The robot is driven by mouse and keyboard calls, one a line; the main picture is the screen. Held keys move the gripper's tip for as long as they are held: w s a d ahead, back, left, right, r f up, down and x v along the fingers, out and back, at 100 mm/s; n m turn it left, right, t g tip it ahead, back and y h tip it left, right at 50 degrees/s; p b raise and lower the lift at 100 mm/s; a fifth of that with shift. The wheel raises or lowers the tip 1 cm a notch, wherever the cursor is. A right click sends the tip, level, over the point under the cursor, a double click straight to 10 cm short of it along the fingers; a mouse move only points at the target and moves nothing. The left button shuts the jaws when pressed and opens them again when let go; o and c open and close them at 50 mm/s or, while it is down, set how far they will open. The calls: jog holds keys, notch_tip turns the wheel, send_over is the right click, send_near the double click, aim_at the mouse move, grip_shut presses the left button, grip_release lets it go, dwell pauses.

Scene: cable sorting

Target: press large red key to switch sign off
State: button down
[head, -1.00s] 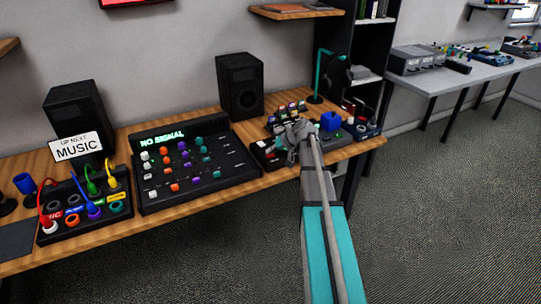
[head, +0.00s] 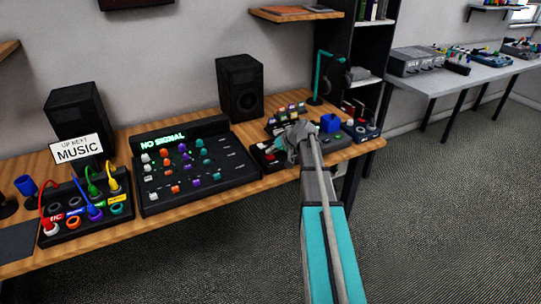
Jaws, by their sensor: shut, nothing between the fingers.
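The wall sign (head: 137,4) shows only its lower edge at the top of the head view, and its face is dark. My gripper (head: 281,151) is shut and empty, low over a small dark key box (head: 258,162) at the right part of the wooden desk. A red key (head: 270,157) shows on this box, just left of the fingertips. My gripper and arm hide part of the box. I cannot tell whether the fingertips touch the key.
A mixing console (head: 190,172) reading "NO SIGNAL" stands left of the key box. A speaker (head: 240,88) stands behind. A small rack (head: 287,114), a blue block (head: 330,122) and a headphone stand (head: 318,80) are close around my gripper.

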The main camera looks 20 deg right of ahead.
aim_at(271, 157)
jog(key=shift+r, duration=0.15)
notch_tip(271, 157, up, 6)
jog(key=p, duration=0.6)
dwell(0.4)
